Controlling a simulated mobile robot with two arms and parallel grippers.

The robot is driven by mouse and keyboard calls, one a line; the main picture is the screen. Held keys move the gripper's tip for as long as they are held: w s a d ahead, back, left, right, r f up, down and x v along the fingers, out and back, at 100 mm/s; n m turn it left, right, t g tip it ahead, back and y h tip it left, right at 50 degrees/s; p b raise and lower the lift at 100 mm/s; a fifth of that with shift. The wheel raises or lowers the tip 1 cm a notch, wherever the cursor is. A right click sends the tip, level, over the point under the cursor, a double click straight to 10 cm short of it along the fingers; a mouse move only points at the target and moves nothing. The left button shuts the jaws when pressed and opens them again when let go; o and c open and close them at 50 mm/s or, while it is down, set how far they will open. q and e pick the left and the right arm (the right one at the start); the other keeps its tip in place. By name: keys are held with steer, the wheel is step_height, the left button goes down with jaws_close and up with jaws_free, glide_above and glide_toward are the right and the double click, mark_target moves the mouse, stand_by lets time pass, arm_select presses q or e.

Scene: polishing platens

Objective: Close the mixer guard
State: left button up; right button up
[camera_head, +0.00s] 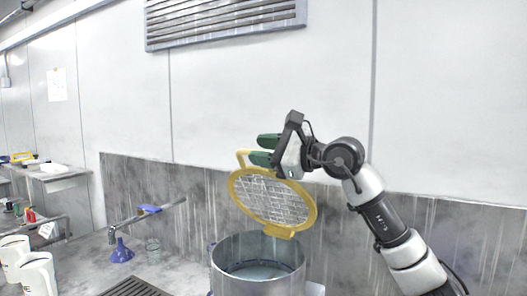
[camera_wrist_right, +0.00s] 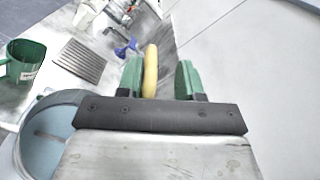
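The mixer guard (camera_head: 250,205) is a yellow ring with wire mesh, standing raised and tilted above the metal mixer bowl (camera_head: 258,282). Its yellow handle (camera_head: 241,160) sticks up at the top left, and also shows in the right wrist view (camera_wrist_right: 150,70). My right gripper (camera_head: 262,149) is at the guard's upper edge, by the handle. In the right wrist view its green fingers (camera_wrist_right: 159,80) are apart, with the handle between them, close to the left finger and clear of the right one. The bowl (camera_wrist_right: 40,150) shows at the lower left there. My left gripper is not in view.
White jugs (camera_head: 38,274) stand at far left. A green jug (camera_wrist_right: 27,62) shows in the wrist view. A wall is behind.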

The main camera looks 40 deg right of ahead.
steer(key=b+v, duration=0.5)
steer(key=v, duration=0.6)
steer(key=shift+w, duration=0.1)
stand_by(0.4)
